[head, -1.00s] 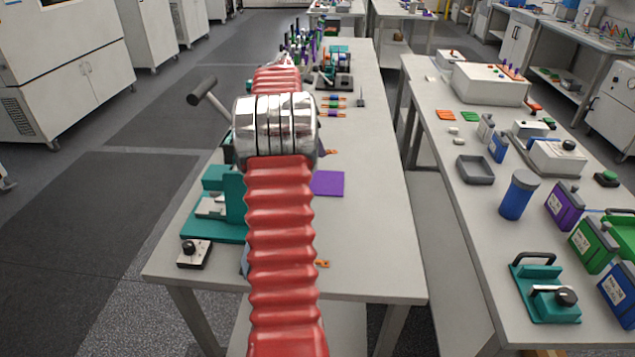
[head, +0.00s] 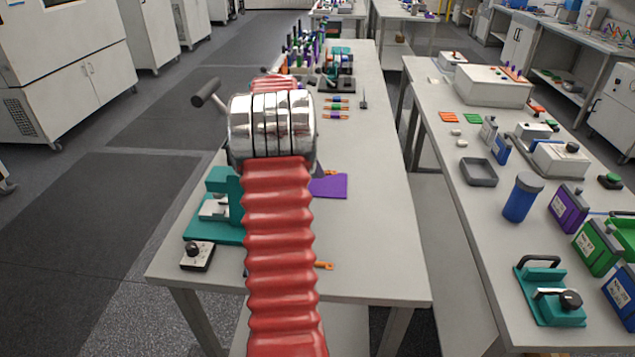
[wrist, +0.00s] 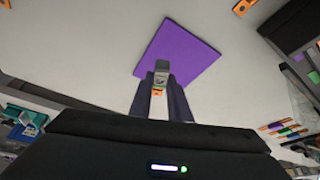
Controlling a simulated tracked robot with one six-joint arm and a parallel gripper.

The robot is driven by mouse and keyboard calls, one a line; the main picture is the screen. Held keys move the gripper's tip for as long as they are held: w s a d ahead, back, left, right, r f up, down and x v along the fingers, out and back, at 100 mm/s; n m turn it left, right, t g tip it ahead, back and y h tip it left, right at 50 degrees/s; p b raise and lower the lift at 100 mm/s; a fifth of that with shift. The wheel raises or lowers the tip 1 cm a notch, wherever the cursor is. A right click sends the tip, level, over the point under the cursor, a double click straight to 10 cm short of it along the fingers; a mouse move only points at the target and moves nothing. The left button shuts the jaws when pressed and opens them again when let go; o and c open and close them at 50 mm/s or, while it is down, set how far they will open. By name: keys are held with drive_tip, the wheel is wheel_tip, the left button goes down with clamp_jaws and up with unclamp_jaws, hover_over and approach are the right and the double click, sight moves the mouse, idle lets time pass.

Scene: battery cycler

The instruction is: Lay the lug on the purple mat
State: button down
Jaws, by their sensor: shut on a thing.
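The purple mat (head: 329,187) lies flat on the grey table, to the right of my red arm in the head view, which hides its left part. In the wrist view the whole far part of the mat (wrist: 184,45) shows beyond my fingertips. My gripper is hidden behind my arm in the head view.
An orange piece (head: 325,266) lies near the table's front. Several banded pieces (head: 336,107) lie farther back. The table's right side is clear.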

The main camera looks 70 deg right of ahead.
drive_tip(key=shift+f, duration=0.25)
drive_tip(key=shift+f, duration=2.55)
drive_tip(key=c, duration=1.7)
unclamp_jaws()
drive_tip(key=shift+o, duration=0.2)
drive_tip(key=v, duration=1.2)
